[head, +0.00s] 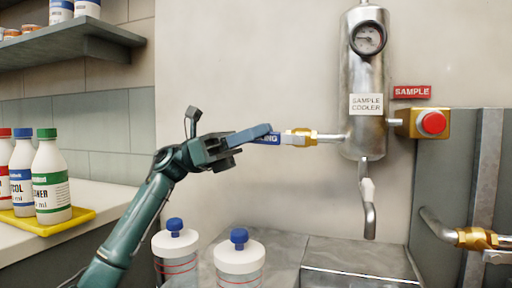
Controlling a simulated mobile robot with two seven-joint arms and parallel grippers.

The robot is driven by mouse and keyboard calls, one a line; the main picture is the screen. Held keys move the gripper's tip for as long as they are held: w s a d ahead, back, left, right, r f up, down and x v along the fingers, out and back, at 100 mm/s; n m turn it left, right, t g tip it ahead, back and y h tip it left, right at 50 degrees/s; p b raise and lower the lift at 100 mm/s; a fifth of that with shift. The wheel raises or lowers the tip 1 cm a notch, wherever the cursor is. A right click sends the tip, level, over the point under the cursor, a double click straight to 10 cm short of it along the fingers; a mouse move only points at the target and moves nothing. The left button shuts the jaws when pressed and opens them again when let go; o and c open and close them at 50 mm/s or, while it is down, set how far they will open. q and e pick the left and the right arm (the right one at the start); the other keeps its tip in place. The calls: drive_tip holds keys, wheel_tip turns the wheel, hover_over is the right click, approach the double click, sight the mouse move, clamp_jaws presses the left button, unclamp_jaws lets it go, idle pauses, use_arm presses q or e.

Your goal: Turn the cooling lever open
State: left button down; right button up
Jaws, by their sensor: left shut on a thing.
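The blue cooling lever (252,133) sits on a brass valve (300,137) on the pipe at the left of the steel sample cooler (364,75). A blue label ending in "ING" shows beside it, partly covered. The lever reaches left from the valve, roughly in line with the pipe. My left gripper (226,145) is shut on the lever's left end, and its jaws hide part of that end. My right gripper is not in view.
A red knob (432,122) on a yellow block is right of the cooler, under a red SAMPLE sign (412,92). Several bottles stand in a yellow tray (78,222) at left, below a shelf (70,45).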

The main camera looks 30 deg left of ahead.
use_arm(q)
drive_tip(key=shift+f+h+b, duration=0.1)
drive_tip(key=shift+h+b, duration=0.2)
drive_tip(key=shift+h, duration=0.1)
drive_tip(key=c, duration=1.5)
unclamp_jaws()
drive_tip(key=shift+o, duration=0.2)
drive_tip(key=v, duration=1.3)
